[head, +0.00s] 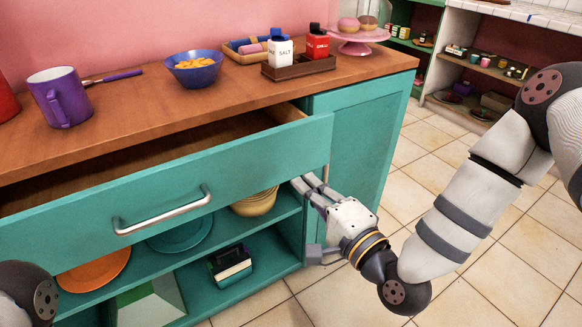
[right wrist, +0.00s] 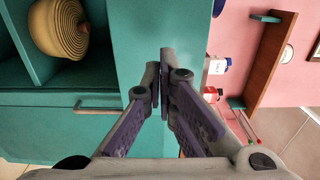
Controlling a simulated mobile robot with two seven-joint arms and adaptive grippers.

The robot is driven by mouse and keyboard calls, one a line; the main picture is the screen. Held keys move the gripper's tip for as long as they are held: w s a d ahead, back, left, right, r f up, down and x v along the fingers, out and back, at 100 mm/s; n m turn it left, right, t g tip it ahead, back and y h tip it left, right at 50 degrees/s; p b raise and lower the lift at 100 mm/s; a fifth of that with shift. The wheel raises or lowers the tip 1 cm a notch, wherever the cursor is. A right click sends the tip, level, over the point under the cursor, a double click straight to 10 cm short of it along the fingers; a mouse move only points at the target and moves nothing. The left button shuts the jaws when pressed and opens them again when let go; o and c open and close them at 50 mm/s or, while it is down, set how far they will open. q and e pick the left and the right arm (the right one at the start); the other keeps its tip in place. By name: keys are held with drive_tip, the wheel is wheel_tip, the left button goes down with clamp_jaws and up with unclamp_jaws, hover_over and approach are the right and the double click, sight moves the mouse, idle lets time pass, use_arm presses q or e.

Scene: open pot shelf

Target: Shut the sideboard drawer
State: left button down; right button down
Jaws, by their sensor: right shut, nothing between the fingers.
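The sideboard drawer (head: 255,160) is pulled out from the teal sideboard (head: 352,135), and its open wooden inside shows behind its front. Its silver handle (head: 163,210) is on that front. My right gripper (head: 302,184) is shut and empty, just below the right end of the drawer front. In the right wrist view its fingers (right wrist: 165,70) are together before a teal panel; I cannot tell whether they touch it. My left gripper is outside the views; only part of my left arm shows at the lower left.
On the top stand a purple mug (head: 62,98), a blue bowl (head: 194,70), and a caddy (head: 298,67) with bottles. Shelves below hold an orange plate (head: 93,270), a teal plate (head: 180,234) and yellow bowls (head: 255,203). Tiled floor (head: 430,150) at right is clear.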

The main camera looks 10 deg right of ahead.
sight(281, 160)
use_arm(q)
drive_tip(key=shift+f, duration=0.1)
use_arm(e)
drive_tip(key=x, duration=0.6)
drive_tip(key=shift+w+a, duration=0.1)
drive_tip(key=shift+w, duration=0.25)
